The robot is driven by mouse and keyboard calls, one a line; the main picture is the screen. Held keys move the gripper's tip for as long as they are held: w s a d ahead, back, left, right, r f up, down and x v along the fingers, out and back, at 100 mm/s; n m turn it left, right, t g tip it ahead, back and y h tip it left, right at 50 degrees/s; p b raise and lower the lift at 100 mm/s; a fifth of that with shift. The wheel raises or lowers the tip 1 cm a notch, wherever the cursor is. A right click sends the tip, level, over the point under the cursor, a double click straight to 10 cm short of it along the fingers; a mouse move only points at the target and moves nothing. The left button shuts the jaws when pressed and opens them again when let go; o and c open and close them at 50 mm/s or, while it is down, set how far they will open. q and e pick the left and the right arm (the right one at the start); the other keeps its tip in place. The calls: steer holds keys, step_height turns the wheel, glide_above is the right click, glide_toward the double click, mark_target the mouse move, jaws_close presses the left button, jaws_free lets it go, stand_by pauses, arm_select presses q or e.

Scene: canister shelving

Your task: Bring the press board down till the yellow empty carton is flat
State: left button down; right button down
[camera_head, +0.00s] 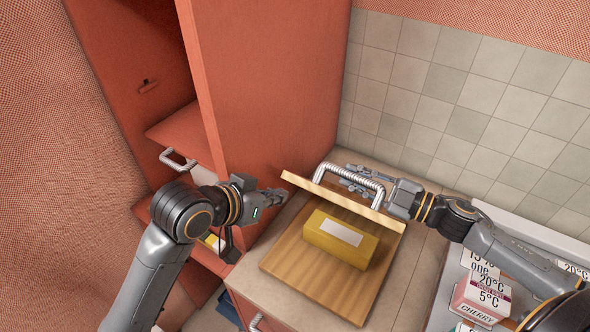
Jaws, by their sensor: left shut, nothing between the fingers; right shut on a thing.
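The yellow carton (326,243) with a white label lies on the wooden base (300,277) of the press and still has its full box shape. The press board (345,203) is tilted up behind the carton, seen nearly edge-on and apart from it. It bears a ribbed metal handle (352,169). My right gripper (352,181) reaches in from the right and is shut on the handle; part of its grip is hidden. My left gripper (280,196) is shut and empty, just left of the board's left end.
The press stands on a counter (412,262) against a tiled wall. A tall red cabinet (270,80) with an open compartment rises at the left. At the lower right, a white tray holds several boxes, including a cherry carton (482,297).

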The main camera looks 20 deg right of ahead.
arm_select(q)
step_height(320, 180, up, 8)
steer(key=w+d+f+t, duration=0.1)
steer(key=w+d+t, duration=0.1)
glide_above(295, 180)
steer(key=w+d, duration=0.2)
steer(key=d, duration=0.1)
steer(key=f, duration=0.4)
steer(key=shift+a+f, duration=0.15)
steer(key=shift+a, duration=0.05)
steer(key=shift+s+a+f, duration=0.6)
steer(key=shift+a+f, duration=0.25)
steer(key=shift+f, duration=0.05)
arm_select(e)
steer(key=shift+f, duration=0.1)
arm_select(q)
steer(key=shift+s+a+f, duration=0.35)
steer(key=shift+s+a, duration=0.05)
steer(key=shift+a, duration=0.05)
